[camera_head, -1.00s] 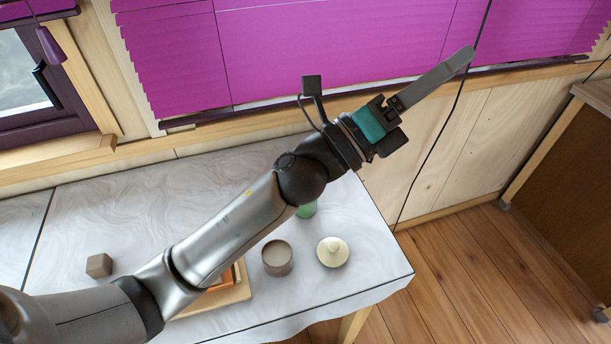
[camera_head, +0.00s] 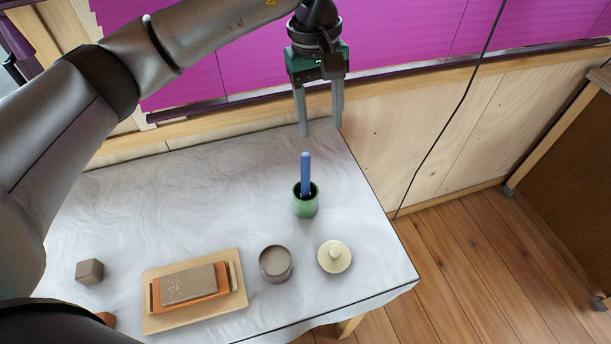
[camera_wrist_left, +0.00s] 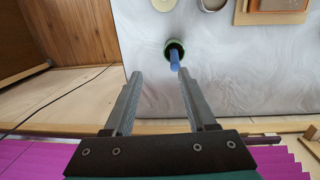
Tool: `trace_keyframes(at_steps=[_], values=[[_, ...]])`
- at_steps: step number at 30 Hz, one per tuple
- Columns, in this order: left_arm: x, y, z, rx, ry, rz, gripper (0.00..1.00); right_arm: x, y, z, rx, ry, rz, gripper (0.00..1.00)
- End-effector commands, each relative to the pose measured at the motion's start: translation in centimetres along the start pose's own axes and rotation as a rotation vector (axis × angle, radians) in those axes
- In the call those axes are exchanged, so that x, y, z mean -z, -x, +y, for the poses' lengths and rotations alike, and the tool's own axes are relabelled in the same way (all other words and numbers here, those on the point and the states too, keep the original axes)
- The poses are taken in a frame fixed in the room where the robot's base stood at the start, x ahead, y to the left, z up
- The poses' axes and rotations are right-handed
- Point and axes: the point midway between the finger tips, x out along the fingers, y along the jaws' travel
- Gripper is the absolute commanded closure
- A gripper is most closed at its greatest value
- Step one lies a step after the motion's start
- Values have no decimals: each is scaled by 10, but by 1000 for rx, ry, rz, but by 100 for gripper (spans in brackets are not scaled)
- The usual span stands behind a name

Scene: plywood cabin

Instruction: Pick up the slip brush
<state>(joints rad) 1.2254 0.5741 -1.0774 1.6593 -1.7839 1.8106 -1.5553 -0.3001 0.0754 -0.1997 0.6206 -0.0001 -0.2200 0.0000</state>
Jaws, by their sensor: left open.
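The slip brush (camera_head: 306,172) has a blue handle and stands upright in a green cup (camera_head: 306,206) near the back right of the table. Its lower end is hidden inside the cup. My left gripper (camera_head: 321,128) is open and empty, pointing down above and behind the brush, apart from it. In the left wrist view the brush (camera_wrist_left: 174,60) and the green cup (camera_wrist_left: 174,47) show beyond my open fingers (camera_wrist_left: 161,85), roughly between them. My right gripper is not in view.
On the marbled table (camera_head: 215,200) are a wooden board with a block (camera_head: 188,285), a round grey-brown pot (camera_head: 275,263), a cream lidded knob piece (camera_head: 334,256) and a small brown cube (camera_head: 89,271). A purple blind (camera_head: 400,35) hangs behind. Table around the cup is clear.

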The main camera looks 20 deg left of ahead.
Motion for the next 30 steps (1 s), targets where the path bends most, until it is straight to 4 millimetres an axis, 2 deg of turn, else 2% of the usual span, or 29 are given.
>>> trace_keyframes(at_steps=[1, 5, 8, 18, 26, 30], values=[[8, 5, -7, 34, -2, 31, 43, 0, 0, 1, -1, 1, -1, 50], [17, 5, -16, 76, -5, 61, 43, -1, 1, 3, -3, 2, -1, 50], [18, -10, -18, 80, -5, 60, 43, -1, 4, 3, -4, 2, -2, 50], [21, -77, -23, 76, -5, 57, 43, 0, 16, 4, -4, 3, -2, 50], [22, -95, -24, 74, -6, 59, 43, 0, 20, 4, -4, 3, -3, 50], [22, -112, -28, 76, -4, 56, 43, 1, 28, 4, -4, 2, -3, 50]])
